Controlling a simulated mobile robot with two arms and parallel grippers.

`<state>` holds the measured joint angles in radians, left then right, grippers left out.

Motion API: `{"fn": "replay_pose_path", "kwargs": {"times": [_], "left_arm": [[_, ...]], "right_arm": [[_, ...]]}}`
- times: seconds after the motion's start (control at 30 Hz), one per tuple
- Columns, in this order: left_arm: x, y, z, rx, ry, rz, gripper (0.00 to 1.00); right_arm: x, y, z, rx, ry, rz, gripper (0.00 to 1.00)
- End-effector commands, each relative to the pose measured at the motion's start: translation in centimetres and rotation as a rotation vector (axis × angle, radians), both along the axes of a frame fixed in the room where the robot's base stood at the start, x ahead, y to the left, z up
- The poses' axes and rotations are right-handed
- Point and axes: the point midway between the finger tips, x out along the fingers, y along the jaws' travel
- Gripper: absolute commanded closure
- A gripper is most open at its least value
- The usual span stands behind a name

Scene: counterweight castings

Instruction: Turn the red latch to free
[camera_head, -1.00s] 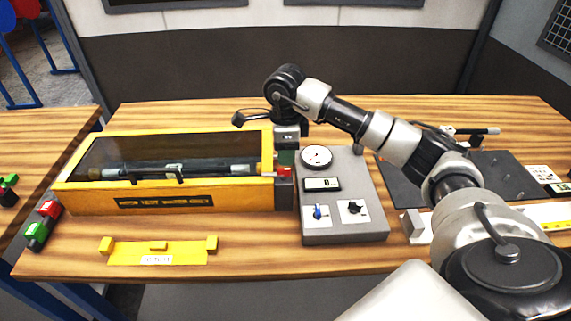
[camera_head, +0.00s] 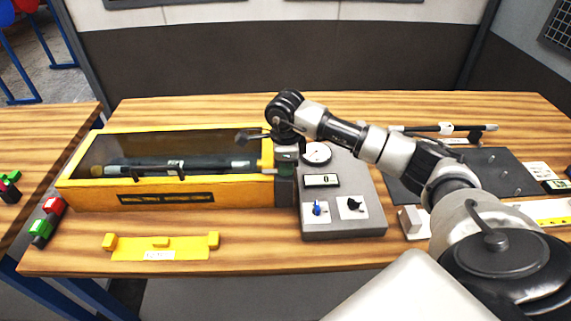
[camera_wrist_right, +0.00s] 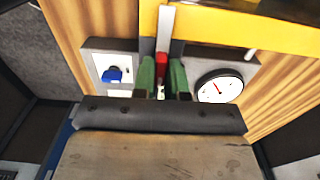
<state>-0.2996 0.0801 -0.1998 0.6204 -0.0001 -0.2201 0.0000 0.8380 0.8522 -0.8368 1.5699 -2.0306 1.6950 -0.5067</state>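The red latch (camera_wrist_right: 161,68) shows in the right wrist view as a small red piece below a grey bar at the yellow edge of the box. My right gripper (camera_wrist_right: 163,78) has its two green-padded fingers on either side of it, with little or no gap. I cannot tell whether they grip it. In the head view my right gripper (camera_head: 286,166) points down at the right end of the yellow box (camera_head: 160,195) and hides the latch. My left gripper is not in view.
A grey panel (camera_head: 345,230) with a gauge (camera_head: 316,153), a display (camera_head: 322,181), a blue knob (camera_head: 317,208) and a black knob (camera_head: 354,204) stands right of the box. A yellow bracket (camera_head: 185,250) lies in front. A dark mat (camera_head: 500,170) lies at right.

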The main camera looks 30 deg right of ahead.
Motion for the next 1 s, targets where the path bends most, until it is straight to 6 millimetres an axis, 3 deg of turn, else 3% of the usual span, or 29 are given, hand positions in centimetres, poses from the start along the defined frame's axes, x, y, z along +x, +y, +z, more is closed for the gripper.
{"fn": "replay_pose_path", "kwargs": {"times": [0.47,1.0], "left_arm": [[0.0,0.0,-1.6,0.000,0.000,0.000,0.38],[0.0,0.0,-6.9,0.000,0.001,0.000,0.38]], "right_arm": [[0.1,-0.1,-0.2,-0.002,-0.003,0.100,1.00],[0.3,-0.1,-0.3,-0.003,-0.005,0.574,1.00]]}}
